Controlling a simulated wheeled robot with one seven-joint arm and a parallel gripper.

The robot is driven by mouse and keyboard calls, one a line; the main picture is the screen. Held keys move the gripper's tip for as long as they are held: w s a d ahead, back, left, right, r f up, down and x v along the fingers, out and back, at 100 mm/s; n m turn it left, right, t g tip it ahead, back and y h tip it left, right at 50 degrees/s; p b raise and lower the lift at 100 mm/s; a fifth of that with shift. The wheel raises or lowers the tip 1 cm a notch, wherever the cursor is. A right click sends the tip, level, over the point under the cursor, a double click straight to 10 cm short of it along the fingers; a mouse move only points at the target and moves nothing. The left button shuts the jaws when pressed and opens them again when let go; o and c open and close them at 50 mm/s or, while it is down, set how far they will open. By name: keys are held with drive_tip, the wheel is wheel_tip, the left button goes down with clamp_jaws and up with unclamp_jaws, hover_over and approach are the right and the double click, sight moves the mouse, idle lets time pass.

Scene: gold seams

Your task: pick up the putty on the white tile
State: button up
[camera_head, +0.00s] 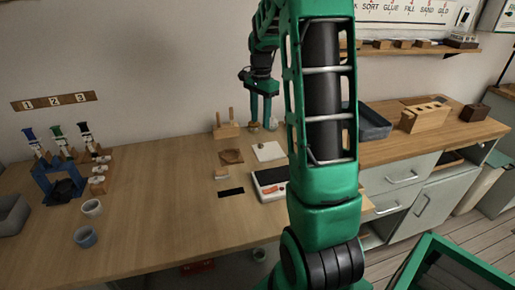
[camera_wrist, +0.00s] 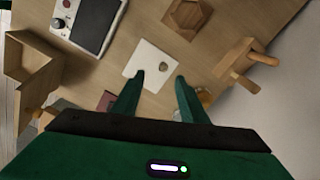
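The white tile (camera_head: 275,154) lies flat on the wooden bench, below my gripper in the head view. The putty is a small greyish-tan lump (camera_wrist: 163,67) on the tile (camera_wrist: 143,57) in the wrist view, toward the tile's right side. It shows only as a tiny spot in the head view. My gripper (camera_head: 261,119) points down above the bench behind the tile. Its two green fingers (camera_wrist: 160,79) are spread open with nothing between them. In the wrist view the putty appears just beyond the gap between the fingertips, apart from them.
A white scale-like device (camera_head: 270,184) sits in front of the tile. A brown wooden piece (camera_head: 231,157) lies left of it, and a pegged wooden stand (camera_head: 227,131) is behind. An amber jar (camera_wrist: 204,97) is near the right finger.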

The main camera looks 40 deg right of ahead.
sight(259, 144)
drive_tip(key=f, duration=0.7)
drive_tip(key=w+d+f, duration=0.1)
drive_tip(key=f, duration=0.3)
drive_tip(key=shift+w+f, duration=0.1)
drive_tip(key=shift+f, duration=0.15)
clamp_jaws()
